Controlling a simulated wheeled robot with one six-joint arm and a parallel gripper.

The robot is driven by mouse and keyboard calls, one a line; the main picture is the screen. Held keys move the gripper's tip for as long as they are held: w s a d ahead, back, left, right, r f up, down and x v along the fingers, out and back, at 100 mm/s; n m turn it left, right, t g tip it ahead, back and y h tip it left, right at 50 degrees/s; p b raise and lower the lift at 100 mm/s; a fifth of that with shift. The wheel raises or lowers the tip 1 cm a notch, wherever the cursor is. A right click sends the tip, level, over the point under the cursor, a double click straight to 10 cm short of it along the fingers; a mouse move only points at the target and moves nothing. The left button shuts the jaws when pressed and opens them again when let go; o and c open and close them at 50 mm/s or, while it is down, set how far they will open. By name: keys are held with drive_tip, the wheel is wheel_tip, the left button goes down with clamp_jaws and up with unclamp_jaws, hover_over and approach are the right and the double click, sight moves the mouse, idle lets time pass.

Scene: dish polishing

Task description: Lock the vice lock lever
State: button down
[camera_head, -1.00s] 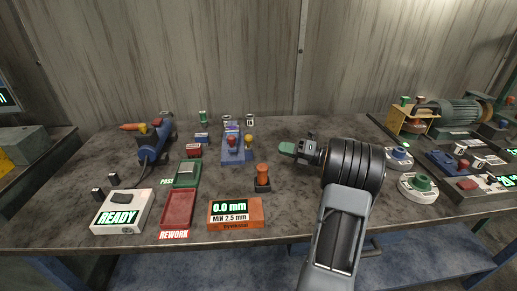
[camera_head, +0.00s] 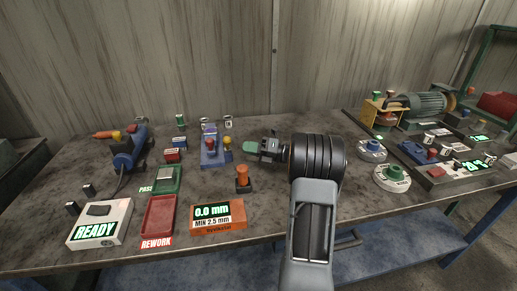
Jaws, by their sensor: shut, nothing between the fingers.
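A small blue vice-like fixture (camera_head: 207,160) stands on the bench left of centre. It carries a red knob (camera_head: 210,142) and a yellow knob (camera_head: 227,142); I cannot tell which belongs to the lock lever, or whether it is locked. My gripper (camera_head: 250,147), dark with a green tip, is just right of the fixture at about the same height in the picture, pointing left. It is shut and empty, and a gap shows between it and the yellow knob.
An orange-topped post (camera_head: 242,178) stands just below my gripper, behind an orange gauge box (camera_head: 218,217). A blue tool (camera_head: 128,155) and green and red trays (camera_head: 158,217) are left. Round white bases (camera_head: 391,178) and a motor (camera_head: 424,104) are right. Bench between post and white bases is partly covered by my arm.

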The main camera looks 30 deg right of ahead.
sight(227, 144)
drive_tip(key=shift+x, duration=2)
